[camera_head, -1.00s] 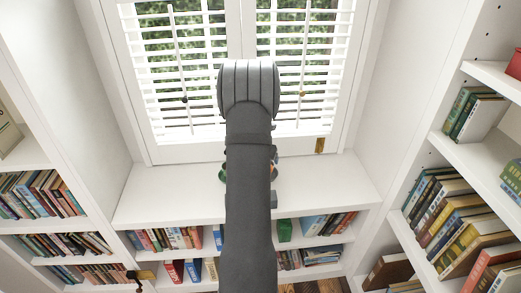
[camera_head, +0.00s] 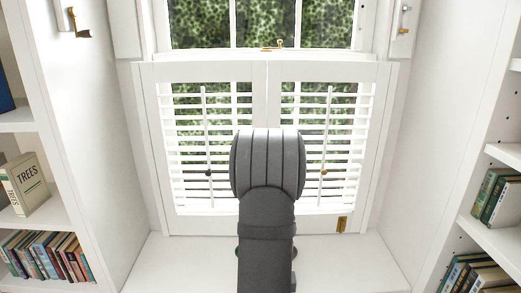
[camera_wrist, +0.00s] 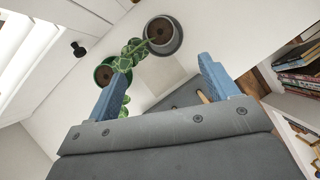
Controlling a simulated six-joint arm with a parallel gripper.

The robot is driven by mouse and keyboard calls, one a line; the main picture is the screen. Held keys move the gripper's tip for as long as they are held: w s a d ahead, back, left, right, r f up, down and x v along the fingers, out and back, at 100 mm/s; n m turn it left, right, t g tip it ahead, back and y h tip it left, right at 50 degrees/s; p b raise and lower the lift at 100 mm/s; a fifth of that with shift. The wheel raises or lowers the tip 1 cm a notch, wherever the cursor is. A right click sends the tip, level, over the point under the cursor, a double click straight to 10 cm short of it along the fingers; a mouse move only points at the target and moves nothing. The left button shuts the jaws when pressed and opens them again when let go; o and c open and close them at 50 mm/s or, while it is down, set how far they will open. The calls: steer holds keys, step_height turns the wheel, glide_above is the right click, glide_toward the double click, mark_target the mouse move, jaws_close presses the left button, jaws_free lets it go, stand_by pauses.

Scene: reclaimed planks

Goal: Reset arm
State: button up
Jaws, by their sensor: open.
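My arm (camera_head: 266,215) rises in the middle of the head view, in front of the shuttered window, and hides my gripper there. In the wrist view my gripper (camera_wrist: 163,68) is open, its two blue fingers apart, with nothing held between them. Beyond the fingers are a grey pot (camera_wrist: 178,46) with brown soil and a green pot (camera_wrist: 97,76). A green patterned plant (camera_wrist: 124,64) shows between the pots.
A white window seat (camera_head: 180,265) lies below the shutters (camera_head: 215,130). White bookcases with books (camera_head: 50,255) stand at left and right. A brass latch (camera_head: 342,225) hangs at the shutter's lower right. In the wrist view, books (camera_wrist: 300,60) show at right.

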steer(key=shift+f, duration=0.1)
steer(key=x, duration=1.7)
steer(key=shift+w+f, duration=0.1)
